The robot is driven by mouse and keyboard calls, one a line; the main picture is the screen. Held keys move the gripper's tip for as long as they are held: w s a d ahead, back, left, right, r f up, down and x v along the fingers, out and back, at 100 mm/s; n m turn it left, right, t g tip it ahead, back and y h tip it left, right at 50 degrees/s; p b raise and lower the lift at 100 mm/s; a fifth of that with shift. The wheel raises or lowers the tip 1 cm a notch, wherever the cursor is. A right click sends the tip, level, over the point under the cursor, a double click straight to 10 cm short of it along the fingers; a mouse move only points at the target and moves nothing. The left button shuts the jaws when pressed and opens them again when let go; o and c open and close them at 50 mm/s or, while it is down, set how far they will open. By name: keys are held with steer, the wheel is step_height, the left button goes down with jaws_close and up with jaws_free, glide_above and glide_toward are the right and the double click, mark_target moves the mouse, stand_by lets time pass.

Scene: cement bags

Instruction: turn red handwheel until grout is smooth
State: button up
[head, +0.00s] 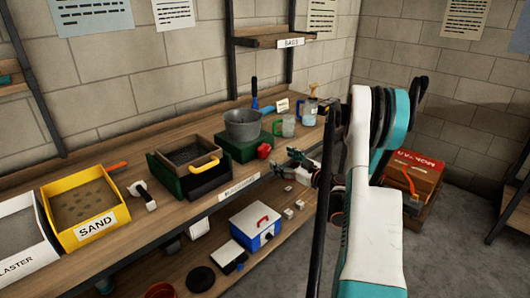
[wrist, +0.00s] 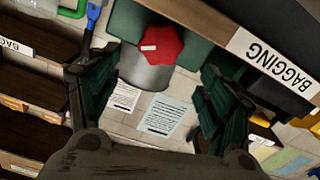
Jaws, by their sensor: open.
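The red handwheel (head: 264,151) sits on the front of a green block (head: 236,148) on the workbench. A grey metal pot (head: 242,127) stands on that block; I cannot make out the grout's surface inside it. The wrist view, turned over, shows the red handwheel (wrist: 165,50) with a pale mark on one lobe, in front of the pot (wrist: 143,72). My gripper (head: 293,164) is just right of and in front of the handwheel.
A green cup (head: 284,126) and a bottle (head: 309,110) stand right of the pot. A dark tray with a yellow handle (head: 205,164) and a yellow sand bin (head: 85,207) are on the left. A blue-white box (head: 255,226) is on the lower shelf.

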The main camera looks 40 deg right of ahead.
mark_target(266, 151)
steer(key=w+b, duration=0.1)
steer(key=w, duration=0.6)
steer(key=w+b, duration=0.1)
steer(key=w, duration=0.2)
steer(key=shift+w+a+b, duration=0.15)
steer(key=shift+a+b, duration=0.15)
steer(key=shift+a, duration=0.05)
steer(key=c, duration=1.1)
